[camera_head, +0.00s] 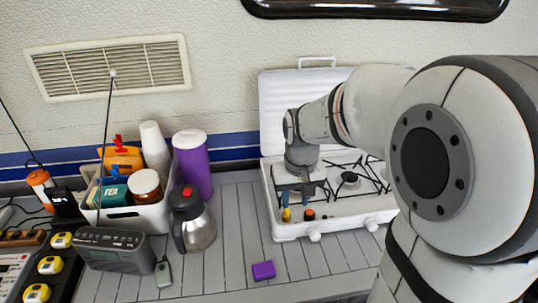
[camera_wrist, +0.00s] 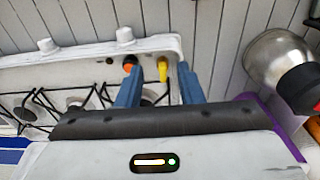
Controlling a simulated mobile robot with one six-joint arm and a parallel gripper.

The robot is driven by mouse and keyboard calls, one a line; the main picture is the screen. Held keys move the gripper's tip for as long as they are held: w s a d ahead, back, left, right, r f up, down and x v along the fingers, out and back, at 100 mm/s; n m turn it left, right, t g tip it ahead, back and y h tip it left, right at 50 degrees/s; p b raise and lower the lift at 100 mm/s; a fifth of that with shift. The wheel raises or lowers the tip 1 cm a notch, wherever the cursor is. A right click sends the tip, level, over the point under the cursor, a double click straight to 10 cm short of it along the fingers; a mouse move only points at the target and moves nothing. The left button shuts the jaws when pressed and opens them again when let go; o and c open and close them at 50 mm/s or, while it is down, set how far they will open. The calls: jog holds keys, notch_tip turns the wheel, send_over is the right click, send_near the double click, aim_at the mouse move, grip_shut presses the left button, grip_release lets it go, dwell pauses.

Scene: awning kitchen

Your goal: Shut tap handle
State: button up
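A yellow tap handle (camera_head: 286,214) sits at the front left of the white camping stove (camera_head: 345,222). It also shows in the wrist view (camera_wrist: 163,70). An orange-tipped knob (camera_head: 309,214) is beside it, also seen in the wrist view (camera_wrist: 130,66). My gripper (camera_head: 296,203) points down over the stove's front left. In the wrist view my gripper (camera_wrist: 159,68) has its blue fingers apart and nothing held. The yellow handle appears between them, nearer the right finger; the orange knob is by the left fingertip. Contact cannot be told.
A steel jug (camera_head: 200,230) stands left of the stove, with a purple cylinder (camera_head: 193,168) and a full white bin (camera_head: 135,214) behind. A purple block (camera_head: 263,270) lies on the grey slatted counter (camera_head: 225,280). Black pot grates (camera_head: 365,178) and the raised lid are close to my arm.

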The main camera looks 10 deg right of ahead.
jog(key=shift+g, duration=0.5)
jog(key=w+f, duration=0.1)
jog(key=w, duration=0.1)
jog(key=w+p, duration=0.1)
jog(key=w, duration=0.2)
jog(key=w+f+p, duration=0.1)
jog(key=w, duration=0.1)
jog(key=shift+w+f, duration=0.2)
jog(key=shift+f, duration=0.1)
jog(key=shift+w+f, duration=0.1)
jog(key=shift+f, duration=0.15)
notch_tip(320, 180, down, 8)
jog(key=shift+r+p, duration=0.25)
jog(key=shift+p, duration=0.15)
jog(key=shift+c, duration=0.4)
grip_shut()
